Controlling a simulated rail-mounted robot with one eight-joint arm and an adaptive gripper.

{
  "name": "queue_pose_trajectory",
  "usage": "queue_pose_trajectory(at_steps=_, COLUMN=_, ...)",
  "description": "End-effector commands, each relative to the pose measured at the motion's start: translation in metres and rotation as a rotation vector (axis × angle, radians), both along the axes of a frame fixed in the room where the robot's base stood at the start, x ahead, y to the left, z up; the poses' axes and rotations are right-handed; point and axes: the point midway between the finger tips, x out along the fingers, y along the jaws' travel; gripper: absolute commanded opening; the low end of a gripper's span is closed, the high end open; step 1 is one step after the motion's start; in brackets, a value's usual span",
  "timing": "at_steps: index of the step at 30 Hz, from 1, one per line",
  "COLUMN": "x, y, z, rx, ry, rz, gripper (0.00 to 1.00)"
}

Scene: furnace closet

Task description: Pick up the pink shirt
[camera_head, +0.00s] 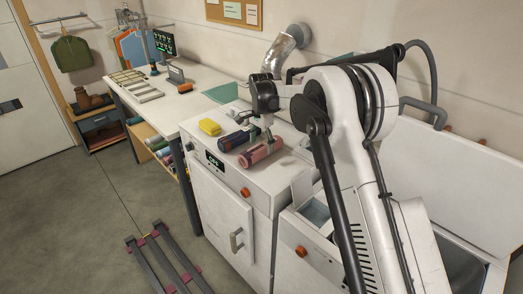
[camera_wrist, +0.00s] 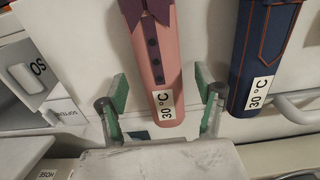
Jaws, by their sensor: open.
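The pink shirt (camera_head: 262,153) is a rolled bundle lying on top of the white machine. In the wrist view the pink shirt (camera_wrist: 158,50) shows dark buttons, a bow at its far end and a "30 °C" label. My gripper (camera_head: 266,134) is at the pink shirt. In the wrist view my gripper (camera_wrist: 160,85) is open, with one green-padded finger on each side of the labelled end and gaps visible beside the roll. Whether the fingertips are level with the shirt is hard to tell.
A dark blue rolled shirt (camera_head: 238,138) lies close beside the pink one; its "30 °C" label shows in the wrist view (camera_wrist: 262,90). A yellow folded item (camera_head: 209,127) is to its left. A control panel (camera_head: 215,160) and orange knob (camera_head: 245,191) face front. A duct (camera_head: 285,48) stands behind.

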Motion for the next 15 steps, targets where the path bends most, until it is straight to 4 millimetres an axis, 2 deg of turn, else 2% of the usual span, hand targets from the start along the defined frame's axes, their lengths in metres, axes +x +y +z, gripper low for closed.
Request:
queue_pose_trajectory(at_steps=6, x=0.0, y=0.0, z=-0.022, rx=0.0, ry=0.0, rz=0.0, gripper=0.67)
queue_pose_trajectory(at_steps=14, x=0.0, y=0.0, z=-0.025, rx=0.0, ry=0.0, rz=0.0, gripper=0.67)
queue_pose_trajectory(at_steps=15, x=0.0, y=0.0, z=-0.025, rx=0.0, ry=0.0, rz=0.0, gripper=0.63)
